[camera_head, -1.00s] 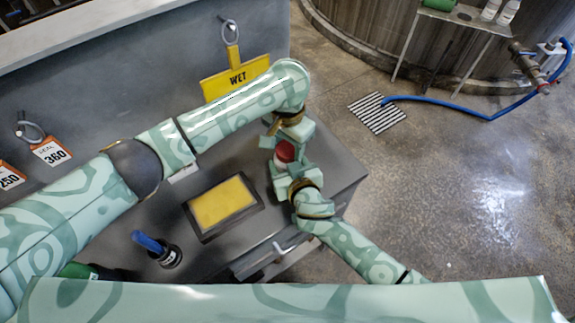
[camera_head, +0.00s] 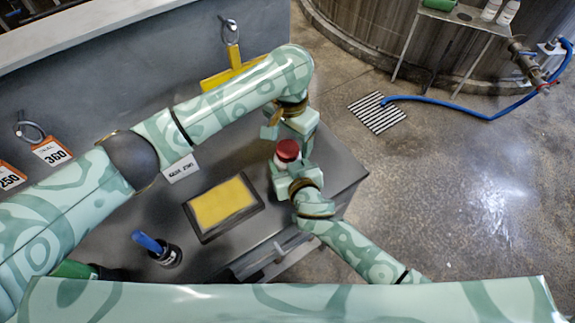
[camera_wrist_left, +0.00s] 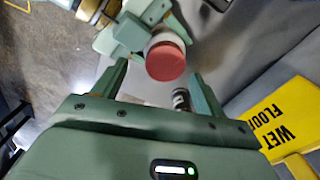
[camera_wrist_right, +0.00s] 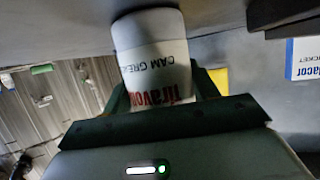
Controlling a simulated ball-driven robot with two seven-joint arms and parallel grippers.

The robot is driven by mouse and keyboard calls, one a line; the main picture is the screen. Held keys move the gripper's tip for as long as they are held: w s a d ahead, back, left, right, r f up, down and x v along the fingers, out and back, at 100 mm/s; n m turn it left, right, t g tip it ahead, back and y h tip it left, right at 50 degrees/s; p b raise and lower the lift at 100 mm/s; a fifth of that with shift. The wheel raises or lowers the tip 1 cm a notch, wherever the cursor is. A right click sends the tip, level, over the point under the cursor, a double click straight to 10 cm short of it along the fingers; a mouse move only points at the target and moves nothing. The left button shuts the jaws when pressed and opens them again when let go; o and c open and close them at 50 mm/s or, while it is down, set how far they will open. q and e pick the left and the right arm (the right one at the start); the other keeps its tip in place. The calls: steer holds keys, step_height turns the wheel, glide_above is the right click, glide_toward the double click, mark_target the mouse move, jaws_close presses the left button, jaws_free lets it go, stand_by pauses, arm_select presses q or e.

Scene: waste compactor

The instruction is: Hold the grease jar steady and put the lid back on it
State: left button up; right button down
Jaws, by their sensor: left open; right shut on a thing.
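The white grease jar (camera_wrist_right: 152,45) is held in my right gripper (camera_head: 290,172), which is shut on its sides. Its printed label reads upside down in the right wrist view. The red lid (camera_head: 287,149) sits on top of the jar; I cannot tell whether it is screwed tight. In the left wrist view the lid (camera_wrist_left: 166,61) faces the camera, a little beyond the fingertips, with the jar's white side (camera_wrist_left: 160,36) behind it. My left gripper (camera_wrist_left: 160,80) is open and empty, apart from the lid. In the head view it is just behind the lid, partly hidden by its wrist.
A yellow-topped tray (camera_head: 223,203) and a black holder with a blue handle (camera_head: 165,252) stand on the grey bench. A yellow wet-floor sign (camera_wrist_left: 283,118) hangs at the back wall. A small dark bottle (camera_wrist_left: 182,99) shows past my left fingers. An open drawer (camera_head: 275,258) is in front.

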mark_target(288, 149)
arm_select(q)
steer(key=shift+a+r, duration=0.15)
steer(key=shift+r, duration=0.65)
steer(key=shift+w, duration=0.1)
steer(key=shift+r, duration=0.2)
steer(key=shift+c, duration=1.4)
step_height(288, 149, up, 3)
steer(key=shift+r+n, duration=0.1)
steer(key=shift+n, duration=0.5)
steer(key=shift+f, duration=4.1)
